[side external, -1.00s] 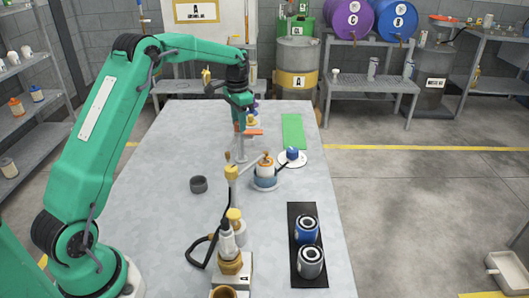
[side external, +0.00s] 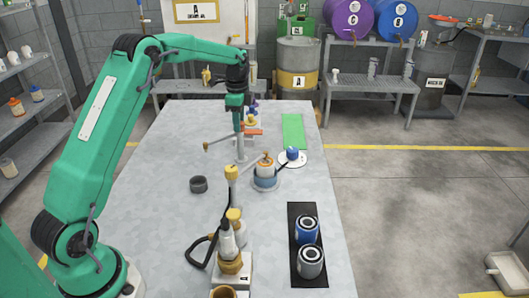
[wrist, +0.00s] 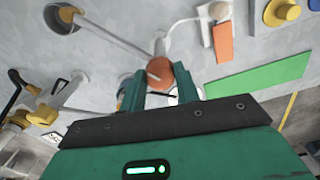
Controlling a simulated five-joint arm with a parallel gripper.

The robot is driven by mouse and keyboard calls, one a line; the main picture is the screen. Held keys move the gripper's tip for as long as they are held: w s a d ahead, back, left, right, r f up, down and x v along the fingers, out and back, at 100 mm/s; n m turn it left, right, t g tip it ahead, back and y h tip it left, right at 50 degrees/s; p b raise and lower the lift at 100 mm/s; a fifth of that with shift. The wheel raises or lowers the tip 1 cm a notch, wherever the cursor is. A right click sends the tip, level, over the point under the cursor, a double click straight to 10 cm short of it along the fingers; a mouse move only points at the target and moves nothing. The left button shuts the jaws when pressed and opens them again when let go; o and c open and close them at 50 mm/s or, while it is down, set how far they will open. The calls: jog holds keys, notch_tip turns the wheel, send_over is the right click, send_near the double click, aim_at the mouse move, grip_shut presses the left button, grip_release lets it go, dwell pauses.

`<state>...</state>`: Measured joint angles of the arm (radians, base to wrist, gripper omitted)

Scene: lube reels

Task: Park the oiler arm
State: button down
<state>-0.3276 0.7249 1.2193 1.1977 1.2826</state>
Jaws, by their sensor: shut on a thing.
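The oiler arm (side external: 221,141) is a thin rod on an upright grey post (side external: 240,148) in the middle of the bench. In the side view it points left, with a small brown tip. In the wrist view the rod (wrist: 112,39) runs to the upper left. My gripper (side external: 240,130) is at the top of the post. In the wrist view its two green fingers (wrist: 160,76) are closed around an orange-brown knob (wrist: 159,66). The fingers hide part of the knob and its join to the rod.
An orange-topped can (side external: 265,173) and white dish (side external: 299,163) stand right of the post. A dark cup (side external: 198,184) is left. A yellow-capped post (side external: 231,173) stands nearer. A green mat (side external: 293,132) lies behind right. The bench's left side is mostly clear.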

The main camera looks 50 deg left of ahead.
jog(key=shift+r, duration=0.15)
jog(key=c, duration=1)
grip_release()
jog(key=shift+c, duration=0.2)
jog(key=shift+r, duration=3.85)
